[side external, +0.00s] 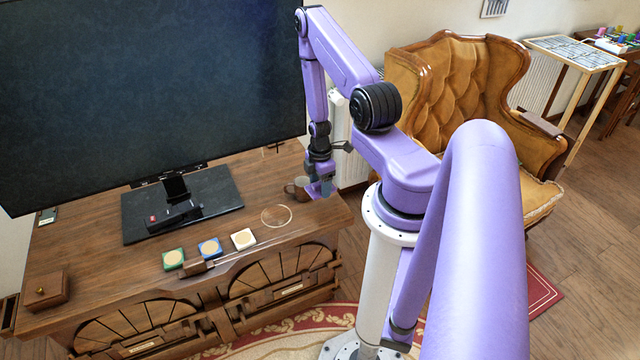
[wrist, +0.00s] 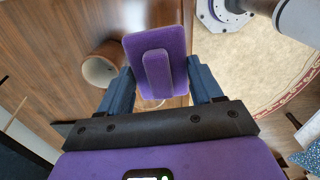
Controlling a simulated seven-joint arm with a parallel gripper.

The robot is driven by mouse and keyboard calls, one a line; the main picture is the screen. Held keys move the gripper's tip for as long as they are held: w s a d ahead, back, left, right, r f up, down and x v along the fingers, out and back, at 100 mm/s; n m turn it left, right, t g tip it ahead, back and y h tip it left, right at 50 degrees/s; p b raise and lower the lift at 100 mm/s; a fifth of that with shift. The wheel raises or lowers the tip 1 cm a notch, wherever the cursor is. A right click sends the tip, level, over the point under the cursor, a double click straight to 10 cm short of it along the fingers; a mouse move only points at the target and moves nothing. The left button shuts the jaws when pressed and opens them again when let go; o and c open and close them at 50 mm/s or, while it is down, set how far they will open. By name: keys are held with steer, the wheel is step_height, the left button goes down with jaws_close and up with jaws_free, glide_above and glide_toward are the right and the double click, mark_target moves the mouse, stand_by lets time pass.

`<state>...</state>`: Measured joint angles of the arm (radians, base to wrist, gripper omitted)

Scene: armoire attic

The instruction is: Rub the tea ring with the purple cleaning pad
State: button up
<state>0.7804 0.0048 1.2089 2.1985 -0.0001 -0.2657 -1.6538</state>
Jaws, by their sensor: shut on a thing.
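The purple cleaning pad (wrist: 176,28) has a raised grip bar and sits between the two blue fingers of my gripper (wrist: 160,70) in the wrist view. My gripper is shut on it. In the side view my gripper (side external: 321,186) is low over the right end of the wooden cabinet, where the pad is hard to tell from my purple arm. The tea ring (side external: 264,221) is a pale circle on the cabinet top, left of and nearer than my gripper. A small pale arc below the pad in the wrist view may be part of it.
A brown mug (side external: 296,189) stands close to my gripper's left and also shows in the wrist view (wrist: 100,68). Three coasters (side external: 243,239) lie along the front edge. A large screen on a black base (side external: 222,190) fills the back. A small wooden box (side external: 42,291) is far left.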

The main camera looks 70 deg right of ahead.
steer(key=w+a+f+n, duration=0.2)
steer(key=w+a+n, duration=0.6)
steer(key=w, duration=0.2)
steer(key=n, duration=0.1)
glide_above(280, 225)
steer(key=shift+s+d+f, duration=0.1)
steer(key=shift+f, duration=1.4)
steer(key=shift+s+d+f, duration=0.1)
steer(key=shift+f, duration=1.35)
step_height(280, 225, down, 2)
steer(key=shift+w+d+f, duration=0.15)
steer(key=shift+w+d, duration=0.6)
steer(key=shift+w, duration=0.1)
steer(key=shift+c, duration=0.4)
steer(key=shift+w+d, duration=2.15)
steer(key=shift+s+a, duration=2.9)
steer(key=shift+a, duration=0.05)
steer(key=shift+w+a, duration=0.2)
steer(key=shift+a, duration=0.05)
steer(key=shift+w+d, duration=2.9)
steer(key=shift+d, duration=0.15)
steer(key=shift+s+a, duration=3)
steer(key=shift+r, duration=4.15)
